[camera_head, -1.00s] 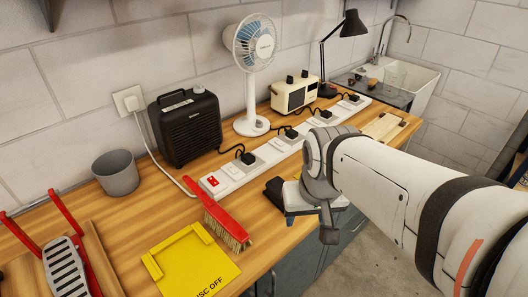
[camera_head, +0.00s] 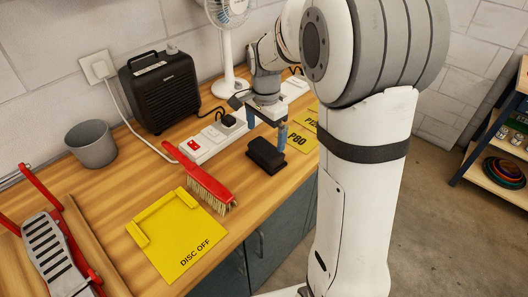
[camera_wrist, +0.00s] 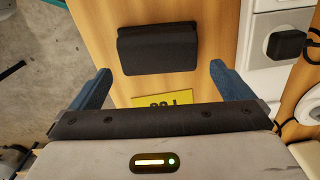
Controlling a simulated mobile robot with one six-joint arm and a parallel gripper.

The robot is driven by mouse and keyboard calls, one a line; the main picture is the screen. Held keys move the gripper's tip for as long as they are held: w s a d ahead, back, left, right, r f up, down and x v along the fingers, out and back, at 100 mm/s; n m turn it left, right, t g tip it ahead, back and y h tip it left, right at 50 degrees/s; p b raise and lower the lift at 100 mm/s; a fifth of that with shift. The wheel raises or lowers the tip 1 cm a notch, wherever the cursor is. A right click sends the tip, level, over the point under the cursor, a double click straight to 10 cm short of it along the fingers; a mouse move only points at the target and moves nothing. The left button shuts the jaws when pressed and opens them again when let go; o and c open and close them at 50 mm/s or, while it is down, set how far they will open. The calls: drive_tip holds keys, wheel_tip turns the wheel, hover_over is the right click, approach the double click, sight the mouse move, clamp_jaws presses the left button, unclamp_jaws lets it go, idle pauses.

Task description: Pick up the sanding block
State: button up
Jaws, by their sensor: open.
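The sanding block (camera_head: 266,156) is a black block lying on the wooden bench near its front edge. It also shows whole in the wrist view (camera_wrist: 158,50), ahead of my fingertips and between their lines. My gripper (camera_head: 267,130) is open and empty, with blue fingers pointing down just above and behind the block. In the wrist view my gripper (camera_wrist: 158,84) has its two blue fingers spread wider than the block, with a gap between them and it.
A yellow P80 card (camera_head: 298,138) lies right of the block. A red-handled brush (camera_head: 207,178) and a yellow DISC OFF board (camera_head: 178,234) lie left. A white power strip (camera_head: 212,138) with plugs runs behind. A black heater (camera_head: 160,88), grey pot (camera_head: 92,146) and fan (camera_head: 229,50) stand farther back.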

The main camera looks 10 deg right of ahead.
sight(266, 147)
wheel_tip(266, 147, down, 7)
drive_tip(key=shift+s+r+p, duration=0.1)
drive_tip(key=shift+r+p, duration=0.05)
drive_tip(key=shift+p, duration=0.15)
drive_tip(key=c, duration=0.8)
